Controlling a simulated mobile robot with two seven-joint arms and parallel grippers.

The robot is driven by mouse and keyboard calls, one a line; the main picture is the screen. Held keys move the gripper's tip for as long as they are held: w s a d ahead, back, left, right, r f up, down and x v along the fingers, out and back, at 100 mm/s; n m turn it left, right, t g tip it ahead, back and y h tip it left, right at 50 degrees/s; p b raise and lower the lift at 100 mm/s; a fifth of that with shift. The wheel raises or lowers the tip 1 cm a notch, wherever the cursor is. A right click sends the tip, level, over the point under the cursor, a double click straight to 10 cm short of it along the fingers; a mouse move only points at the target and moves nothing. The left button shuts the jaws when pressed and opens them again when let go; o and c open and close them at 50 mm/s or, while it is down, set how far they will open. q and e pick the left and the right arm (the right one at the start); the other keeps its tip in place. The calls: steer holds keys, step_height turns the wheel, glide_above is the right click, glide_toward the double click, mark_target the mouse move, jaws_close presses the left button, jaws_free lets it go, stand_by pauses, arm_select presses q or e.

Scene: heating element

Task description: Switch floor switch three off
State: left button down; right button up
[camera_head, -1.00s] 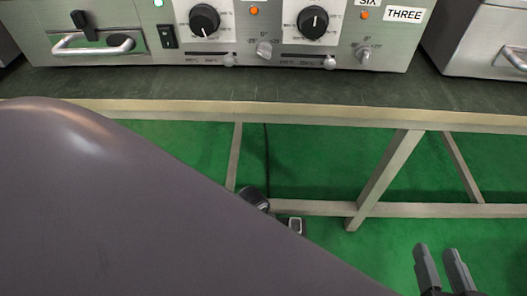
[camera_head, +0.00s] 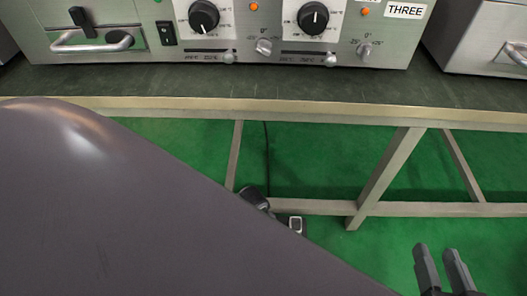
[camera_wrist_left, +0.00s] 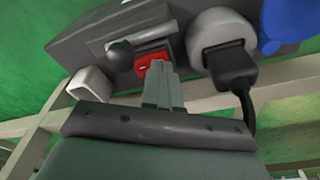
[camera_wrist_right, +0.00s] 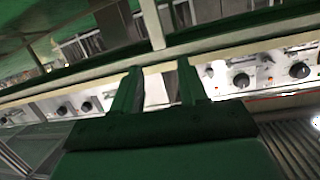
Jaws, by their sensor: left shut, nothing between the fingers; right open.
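A red rocker switch (camera_wrist_left: 152,62) sits on a dark grey floor unit (camera_wrist_left: 120,40) in the left wrist view. My left gripper (camera_wrist_left: 159,68) is shut and empty, its fingertips at the near edge of the red switch, seemingly touching it. They hide part of the switch. In the head view a dark broad shape hides the left gripper and most of the floor unit. The steel device with the label THREE (camera_head: 404,10) stands on the bench above. My right gripper (camera_head: 441,255) is open and empty at the lower right.
A black plug (camera_wrist_left: 225,62) with a cable sits in a round grey socket right of the switch, beside a blue part (camera_wrist_left: 285,25). The bench frame bar (camera_head: 430,209) runs close by, over green floor.

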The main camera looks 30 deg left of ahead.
arm_select(q)
steer(key=shift+s+d+f, duration=0.15)
steer(key=shift+s+f, duration=0.1)
steer(key=shift+s, duration=0.05)
steer(key=shift+r+p, duration=0.55)
steer(key=shift+p, duration=0.1)
step_height(320, 180, up, 4)
steer(key=p, duration=0.4)
steer(key=shift+w+r+p, duration=0.15)
steer(key=shift+p, duration=0.2)
steer(key=shift+r+p, duration=0.85)
steer(key=shift+p, duration=0.1)
steer(key=shift+r, duration=0.1)
arm_select(e)
steer(key=shift+w+a+r+m+g, duration=0.2)
steer(key=shift+a+r+m+g, duration=0.4)
steer(key=shift+a+r+g, duration=0.35)
steer(key=shift+d+f, duration=0.1)
